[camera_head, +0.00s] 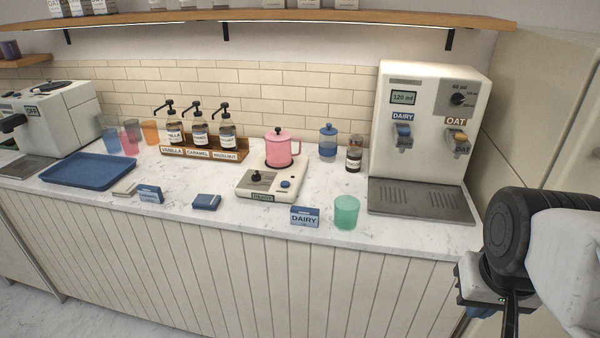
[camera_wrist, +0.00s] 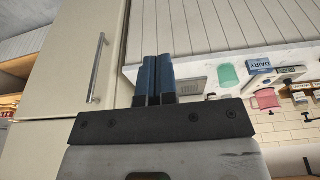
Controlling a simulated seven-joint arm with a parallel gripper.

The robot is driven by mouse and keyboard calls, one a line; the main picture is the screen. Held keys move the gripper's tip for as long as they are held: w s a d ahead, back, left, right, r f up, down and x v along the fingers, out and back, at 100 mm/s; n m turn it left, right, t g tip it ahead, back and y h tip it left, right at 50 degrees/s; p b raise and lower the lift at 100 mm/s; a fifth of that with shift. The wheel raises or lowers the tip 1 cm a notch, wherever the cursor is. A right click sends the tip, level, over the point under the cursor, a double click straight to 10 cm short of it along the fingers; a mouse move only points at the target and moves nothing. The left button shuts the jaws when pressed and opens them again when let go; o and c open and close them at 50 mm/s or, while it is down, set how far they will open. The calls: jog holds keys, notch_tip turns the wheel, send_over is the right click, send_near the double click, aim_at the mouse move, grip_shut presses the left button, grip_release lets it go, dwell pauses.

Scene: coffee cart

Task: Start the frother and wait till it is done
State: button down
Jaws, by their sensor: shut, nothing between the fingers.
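The frother's cream base (camera_head: 270,184) stands on the counter, with a black knob and a blue button (camera_head: 285,184) on top. The pink lidded jug (camera_head: 282,150) sits upright on the base and also shows in the wrist view (camera_wrist: 267,99). My gripper (camera_wrist: 153,62) is shut and empty, its blue fingertips together. It is at the lower right of the head view, in front of the counter's right end, well away from the frother. Its fingertips are not clearly visible there.
A blue-and-white DAIRY box (camera_head: 304,216) and a green cup (camera_head: 346,212) stand right of the frother, near the front edge. The milk dispenser (camera_head: 431,125) is behind my arm's side. Syrup bottles (camera_head: 200,130) and a blue tray (camera_head: 89,171) are to the left.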

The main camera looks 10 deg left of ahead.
dwell(0.4)
jog(key=w+a+r+n+h, duration=0.1)
jog(key=w+a+r, duration=0.1)
jog(key=w, duration=0.6)
jog(key=w+a+r+h, duration=0.1)
jog(key=w+a+r, duration=0.1)
jog(key=w, duration=0.6)
jog(key=n+t, duration=0.5)
jog(key=t, duration=0.1)
send_over(284, 182)
notch_tip(284, 182, down, 10)
jog(key=r, duration=0.1)
jog(key=shift+s+a+f+h, duration=0.1)
jog(key=shift+s+f+h, duration=0.05)
jog(key=shift+f+h, duration=0.15)
jog(key=shift+f, duration=4.3)
